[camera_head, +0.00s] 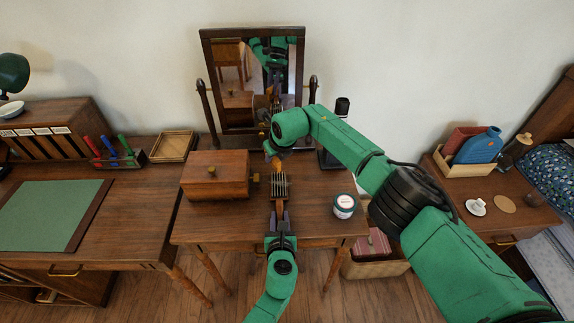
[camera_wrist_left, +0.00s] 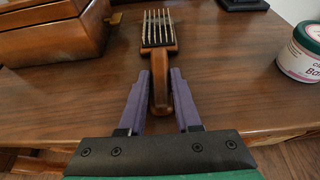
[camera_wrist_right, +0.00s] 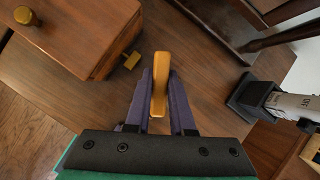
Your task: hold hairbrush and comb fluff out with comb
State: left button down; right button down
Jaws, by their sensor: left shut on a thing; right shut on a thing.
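The hairbrush has a brown wooden handle and pale bristles (camera_head: 279,185). In the left wrist view its head (camera_wrist_left: 158,42) points away over the table. My left gripper (camera_head: 279,214) is shut on its handle, with the bristles facing up. A yellow-orange comb (camera_wrist_right: 160,75) stands between the fingers of my right gripper (camera_wrist_right: 158,75), which is shut on it. In the head view the comb (camera_head: 279,163) is just beyond the brush head; I cannot tell whether they touch. I cannot make out any fluff in the bristles.
A wooden box (camera_head: 215,180) with brass knobs stands left of the brush. A white-and-teal jar (camera_head: 344,206) stands to the right. My right arm crosses over the table's right side.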

aim_at(274, 167)
jog(key=shift+a+f, duration=0.1)
jog(key=shift+f, duration=2.45)
jog(key=shift+s, duration=0.1)
